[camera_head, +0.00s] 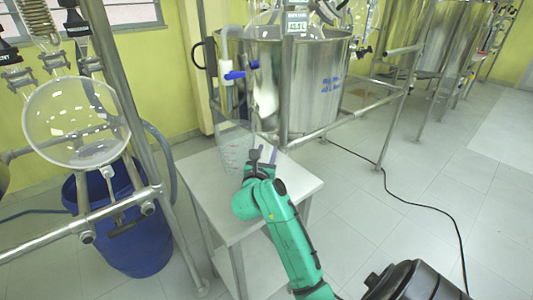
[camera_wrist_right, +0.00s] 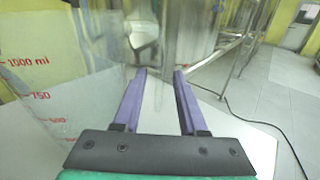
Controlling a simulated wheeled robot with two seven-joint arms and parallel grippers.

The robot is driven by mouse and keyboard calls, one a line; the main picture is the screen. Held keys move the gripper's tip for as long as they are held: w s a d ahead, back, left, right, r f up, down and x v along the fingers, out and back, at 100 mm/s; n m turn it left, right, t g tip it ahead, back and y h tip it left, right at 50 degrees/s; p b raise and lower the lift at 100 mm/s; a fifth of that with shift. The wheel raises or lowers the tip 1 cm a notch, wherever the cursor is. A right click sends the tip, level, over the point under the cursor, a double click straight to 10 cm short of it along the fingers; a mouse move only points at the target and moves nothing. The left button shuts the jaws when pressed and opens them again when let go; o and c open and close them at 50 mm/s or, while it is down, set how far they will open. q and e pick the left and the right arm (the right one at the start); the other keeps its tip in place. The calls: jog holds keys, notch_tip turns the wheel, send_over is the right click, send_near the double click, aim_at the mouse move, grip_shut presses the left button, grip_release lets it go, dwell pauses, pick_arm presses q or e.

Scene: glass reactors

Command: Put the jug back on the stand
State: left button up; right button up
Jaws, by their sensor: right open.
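The clear jug (camera_head: 235,150) with red markings appears upright on the back part of the small white stand (camera_head: 293,184), below a blue-handled valve. Its base is hard to make out. My right gripper (camera_head: 263,153) is over the stand, just right of the jug. In the right wrist view the jug (camera_wrist_right: 50,95) fills the left side, its red volume marks facing me. The open fingers (camera_wrist_right: 160,75) point forward with nothing seen between them. The left finger overlaps the jug's right part in the picture; I cannot tell if they touch. My left gripper is not in view.
A steel reactor vessel (camera_head: 300,85) in a tubular frame stands behind the stand. The blue-handled valve (camera_head: 235,75) hangs over the jug. A round glass flask (camera_head: 75,120) and blue barrel (camera_head: 130,225) are at left. A black cable (camera_head: 420,205) crosses the open floor at right.

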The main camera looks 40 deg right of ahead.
jog(key=shift+r, duration=0.3)
jog(key=b+v, duration=0.1)
jog(key=v, duration=0.4)
jog(key=b+v, duration=0.1)
jog(key=v, duration=0.5)
jog(key=shift+s+a+f, duration=0.15)
jog(key=shift+a+f, duration=0.05)
jog(key=shift+a, duration=0.1)
jog(key=shift+s+a+r, duration=0.1)
jog(key=shift+s+a, duration=0.05)
